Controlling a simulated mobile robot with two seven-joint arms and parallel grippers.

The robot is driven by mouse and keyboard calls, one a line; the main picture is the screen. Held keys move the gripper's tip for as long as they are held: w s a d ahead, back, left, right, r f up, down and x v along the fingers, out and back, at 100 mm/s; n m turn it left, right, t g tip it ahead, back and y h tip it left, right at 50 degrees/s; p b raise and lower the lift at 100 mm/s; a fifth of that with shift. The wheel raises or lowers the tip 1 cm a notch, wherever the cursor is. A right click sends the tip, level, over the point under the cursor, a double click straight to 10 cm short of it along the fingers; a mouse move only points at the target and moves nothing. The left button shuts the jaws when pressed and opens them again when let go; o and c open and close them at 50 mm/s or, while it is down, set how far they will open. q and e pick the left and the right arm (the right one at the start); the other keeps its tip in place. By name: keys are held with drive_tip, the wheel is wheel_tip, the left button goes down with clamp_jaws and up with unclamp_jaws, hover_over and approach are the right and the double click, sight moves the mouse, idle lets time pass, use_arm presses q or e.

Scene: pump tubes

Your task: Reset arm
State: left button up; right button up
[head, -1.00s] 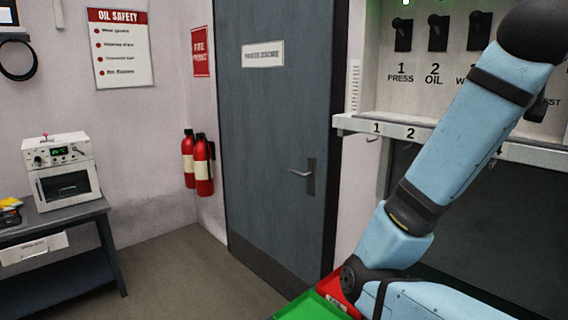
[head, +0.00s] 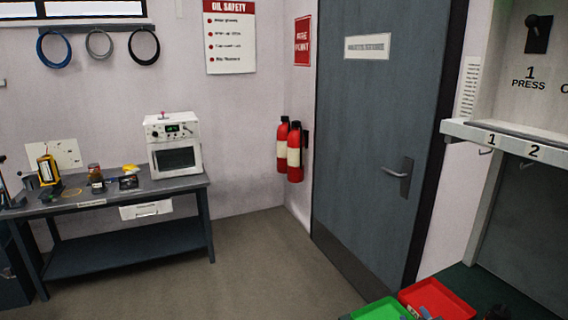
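Neither of my grippers can be made out in the head view, and the blue arm does not show across the picture. A wall panel at the right edge carries a black switch (head: 538,34) above the label "1 PRESS". Below it runs a white ledge (head: 490,138) marked 1 and 2, with small hooks under it. A green tray (head: 378,312) and a red tray (head: 462,308) show at the bottom right. Dark and blue items lie in or beside the red tray, too cut off to tell.
A dark workbench (head: 100,202) at the left holds a white oven-like device (head: 173,147) and small items. Coloured hoses (head: 98,43) hang above. Two fire extinguishers (head: 294,152) hang beside a closed grey door (head: 375,130). The floor (head: 250,262) before the door is clear.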

drive_tip(key=s+a+f+m+g+y, duration=0.1)
drive_tip(key=s+a+f, duration=0.4)
drive_tip(key=s+f, duration=0.5)
drive_tip(key=s+a+f+m+g+y+p, duration=0.1)
drive_tip(key=s+a+f+g+y, duration=0.2)
drive_tip(key=s+f, duration=0.8)
drive_tip(key=shift+s+a+g+y, duration=0.35)
drive_tip(key=shift+s+a, duration=0.55)
drive_tip(key=shift+s, duration=0.3)
